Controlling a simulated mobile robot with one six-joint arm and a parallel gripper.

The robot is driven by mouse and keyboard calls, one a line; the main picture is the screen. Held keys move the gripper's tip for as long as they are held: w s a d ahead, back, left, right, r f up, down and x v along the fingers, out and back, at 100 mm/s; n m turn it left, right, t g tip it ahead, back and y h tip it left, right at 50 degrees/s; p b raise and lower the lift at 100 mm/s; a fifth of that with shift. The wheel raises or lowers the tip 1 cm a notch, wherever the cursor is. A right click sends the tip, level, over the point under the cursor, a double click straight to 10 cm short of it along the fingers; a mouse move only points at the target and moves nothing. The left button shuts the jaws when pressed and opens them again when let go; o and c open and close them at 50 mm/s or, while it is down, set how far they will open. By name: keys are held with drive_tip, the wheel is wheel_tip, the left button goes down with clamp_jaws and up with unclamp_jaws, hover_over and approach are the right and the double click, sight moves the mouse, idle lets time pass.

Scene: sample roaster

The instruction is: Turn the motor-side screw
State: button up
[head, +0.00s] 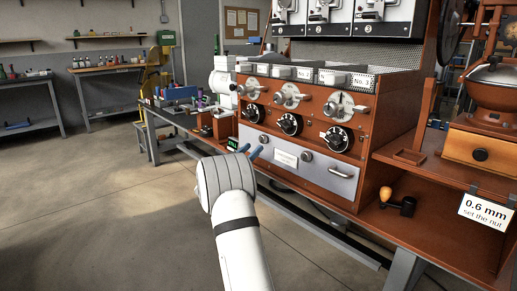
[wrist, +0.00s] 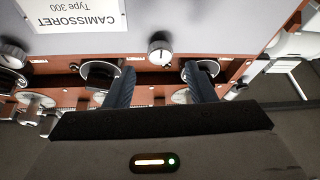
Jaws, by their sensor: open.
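A silver front panel (head: 295,165) carries a round slotted screw-like knob (head: 263,138) at its left part and a similar knob (head: 307,156) farther right. In the wrist view, which is upside down, one such knob (wrist: 160,48) stands ahead, between the lines of the two fingers. It appears to be the left one. My gripper (head: 249,151) is open and empty, with dark blue fingers, in front of the panel's left end. In the wrist view my gripper (wrist: 158,70) shows a wide gap, with the knob apparently beyond the tips. I cannot tell which knob is motor-side.
Black dials (head: 290,124) and metal levers (head: 290,98) sit above the panel. A name plate (wrist: 72,20) and a handle (head: 340,172) are on the panel. A black-and-orange tool (head: 398,203) lies on the right shelf. The floor (head: 110,205) at left is clear.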

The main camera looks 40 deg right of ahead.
sight(261, 140)
drive_tip(key=shift+b+x, duration=0.45)
drive_tip(key=shift+x, duration=1.75)
drive_tip(key=shift+c, duration=0.3)
drive_tip(key=c, duration=0.9)
